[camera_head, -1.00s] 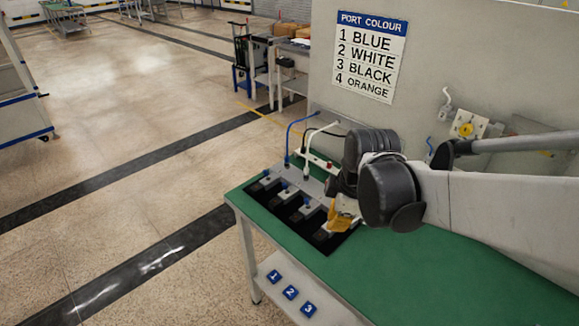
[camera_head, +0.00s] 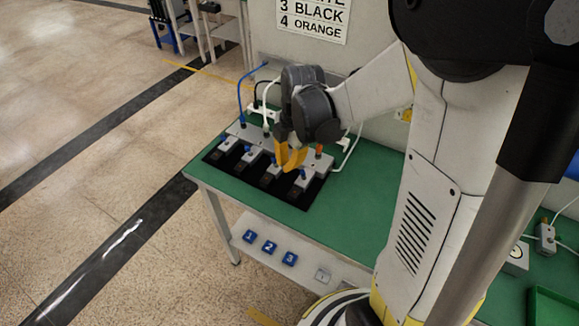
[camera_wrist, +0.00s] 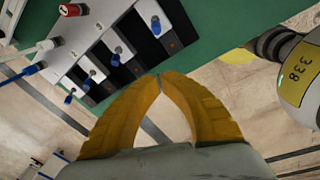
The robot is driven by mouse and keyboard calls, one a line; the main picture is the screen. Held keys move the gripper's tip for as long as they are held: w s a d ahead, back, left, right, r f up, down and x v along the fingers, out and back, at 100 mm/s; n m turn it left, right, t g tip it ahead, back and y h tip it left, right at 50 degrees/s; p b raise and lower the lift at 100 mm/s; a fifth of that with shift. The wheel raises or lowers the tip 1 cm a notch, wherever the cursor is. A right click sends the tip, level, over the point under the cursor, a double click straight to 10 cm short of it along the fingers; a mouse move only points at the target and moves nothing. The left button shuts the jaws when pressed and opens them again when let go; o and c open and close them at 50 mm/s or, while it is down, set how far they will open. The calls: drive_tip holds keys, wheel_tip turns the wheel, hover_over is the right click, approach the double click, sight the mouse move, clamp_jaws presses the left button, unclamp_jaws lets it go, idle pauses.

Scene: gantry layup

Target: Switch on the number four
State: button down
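A row of grey switch boxes with blue toggles sits in a black recess (camera_head: 289,194) on the green bench. The rightmost box (camera_head: 303,179) is just below and right of my gripper (camera_head: 288,168). In the wrist view my gripper (camera_wrist: 159,77) has its yellow fingertips together with nothing between them. The end box (camera_wrist: 146,12) and its toggle (camera_wrist: 155,26) are ahead of the tips, apart from them. An orange plug (camera_head: 319,150) stands behind the row. The sign (camera_head: 313,17) shows "3 BLACK" and "4 ORANGE"; its top is cut off. Toggle positions are unclear.
Blue tags 1 (camera_head: 250,236), 2 (camera_head: 269,247) and 3 (camera_head: 289,259) lie on the lower shelf, with a pale tag (camera_head: 322,275) to their right. Blue (camera_head: 240,98) and white (camera_head: 265,101) cables rise behind the boxes.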

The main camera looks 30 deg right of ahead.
sight(280, 189)
drive_tip(key=f+b, duration=0.1)
drive_tip(key=f, duration=0.2)
drive_tip(key=f+b, duration=0.1)
drive_tip(key=f, duration=0.2)
drive_tip(key=w+a+f+b, duration=0.1)
drive_tip(key=f, duration=0.2)
drive_tip(key=d, duration=0.1)
drive_tip(key=d+r, duration=0.1)
drive_tip(key=d, duration=0.1)
drive_tip(key=shift+w+d+b, duration=0.15)
drive_tip(key=shift+b, duration=0.15)
drive_tip(key=shift+w+d+r, duration=0.1)
drive_tip(key=shift+d, duration=0.2)
drive_tip(key=shift+w+d+r+g+y, duration=0.1)
drive_tip(key=shift+d+g+y, duration=0.1)
drive_tip(key=shift+y, duration=0.15)
drive_tip(key=shift+w+d+r+g+y, duration=0.1)
drive_tip(key=shift+g+y, duration=0.1)
drive_tip(key=shift+y, duration=0.15)
drive_tip(key=shift+w+d+r, duration=0.1)
drive_tip(key=shift+d+r, duration=0.1)
drive_tip(key=shift+w+d+r, duration=0.25)
drive_tip(key=shift+w+d, duration=0.25)
drive_tip(key=shift+d, duration=0.2)
drive_tip(key=shift+r, duration=0.15)
